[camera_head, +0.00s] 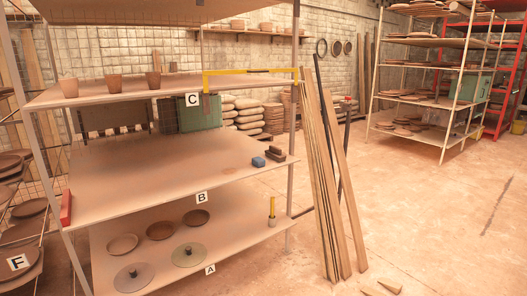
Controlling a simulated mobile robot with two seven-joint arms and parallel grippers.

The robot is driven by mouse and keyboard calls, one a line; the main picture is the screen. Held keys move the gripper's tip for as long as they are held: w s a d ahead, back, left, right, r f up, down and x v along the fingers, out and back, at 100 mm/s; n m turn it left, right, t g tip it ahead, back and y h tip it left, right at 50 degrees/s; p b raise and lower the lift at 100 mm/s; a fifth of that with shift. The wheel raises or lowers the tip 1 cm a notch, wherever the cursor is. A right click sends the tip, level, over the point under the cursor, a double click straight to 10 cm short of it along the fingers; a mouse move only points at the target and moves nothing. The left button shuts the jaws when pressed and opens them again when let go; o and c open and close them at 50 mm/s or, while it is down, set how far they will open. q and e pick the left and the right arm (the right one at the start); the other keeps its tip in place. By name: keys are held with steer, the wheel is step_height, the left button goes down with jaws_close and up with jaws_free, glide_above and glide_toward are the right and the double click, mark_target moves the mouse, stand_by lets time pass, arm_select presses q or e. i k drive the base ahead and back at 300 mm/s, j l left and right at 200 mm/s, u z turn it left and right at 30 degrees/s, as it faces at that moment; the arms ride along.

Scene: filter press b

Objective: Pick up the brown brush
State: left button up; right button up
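A dark brown, brush-like block (276,154) lies near the right edge of the middle shelf, labelled B (130,185). It is small, so its bristles cannot be made out clearly. Neither of my grippers is in view.
Cups (153,82) stand on the top shelf, labelled C, with a yellow bar (250,72) at its edge. Plates (160,231) lie on the lower shelf. Long planks (325,180) lean at the rack's right side. The middle shelf's centre is bare; open floor (430,200) lies right.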

mark_target(274, 153)
steer(key=i+l+u, duration=0.45)
steer(key=i+l, duration=0.45)
steer(key=i, duration=0.5)
steer(key=i+l+u, duration=0.45)
steer(key=i+l, duration=0.75)
steer(key=l, duration=0.15)
